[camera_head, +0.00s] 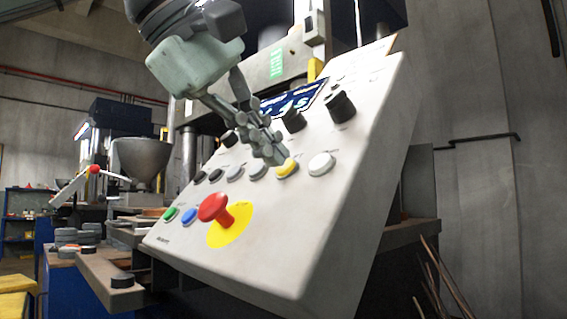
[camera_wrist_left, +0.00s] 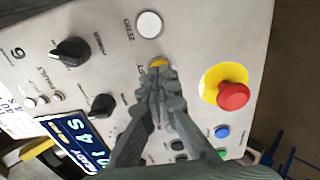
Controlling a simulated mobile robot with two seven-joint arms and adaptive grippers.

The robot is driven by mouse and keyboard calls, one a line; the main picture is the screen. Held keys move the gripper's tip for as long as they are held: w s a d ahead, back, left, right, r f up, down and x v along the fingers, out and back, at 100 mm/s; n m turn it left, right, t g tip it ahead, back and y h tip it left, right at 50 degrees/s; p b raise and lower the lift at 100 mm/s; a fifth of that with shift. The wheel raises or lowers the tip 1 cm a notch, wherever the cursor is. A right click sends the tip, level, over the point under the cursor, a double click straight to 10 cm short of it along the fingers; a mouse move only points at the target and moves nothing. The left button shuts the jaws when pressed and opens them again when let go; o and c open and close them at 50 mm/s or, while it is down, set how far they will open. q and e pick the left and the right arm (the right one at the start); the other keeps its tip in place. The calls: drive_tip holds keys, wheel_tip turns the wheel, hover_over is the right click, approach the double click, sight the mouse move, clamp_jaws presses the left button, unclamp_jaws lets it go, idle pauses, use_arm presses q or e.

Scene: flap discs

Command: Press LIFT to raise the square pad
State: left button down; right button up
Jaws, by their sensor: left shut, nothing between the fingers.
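The yellow button (camera_head: 287,168) sits in the upper button row of a sloped pale control panel (camera_head: 330,215). In the left wrist view the yellow button (camera_wrist_left: 158,62) is partly covered by my fingertips, and the label beside it is partly hidden, its visible end seeming to read "FT". My left gripper (camera_head: 273,157) is shut and empty, its tips at the near edge of the yellow button; I cannot tell whether they touch it. In the left wrist view the left gripper (camera_wrist_left: 161,78) points at the same button. I cannot make out the square pad. My right gripper is not in view.
A white button (camera_head: 321,164) is right of the yellow one; grey and dark buttons are left. A red mushroom button (camera_head: 213,207) on a yellow disc stands out below. Black knobs (camera_head: 340,106) and a display (camera_wrist_left: 78,141) are higher on the panel. A metal hopper (camera_head: 141,160) stands left.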

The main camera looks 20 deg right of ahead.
use_arm(q)
drive_tip(key=shift+w+d+f, duration=0.1)
drive_tip(key=shift+d+f, duration=0.2)
drive_tip(key=shift+d, duration=0.05)
drive_tip(key=shift+d+f, duration=0.1)
idle(0.8)
drive_tip(key=p+v, duration=0.3)
drive_tip(key=v, duration=0.5)
drive_tip(key=shift+p, duration=0.3)
idle(0.5)
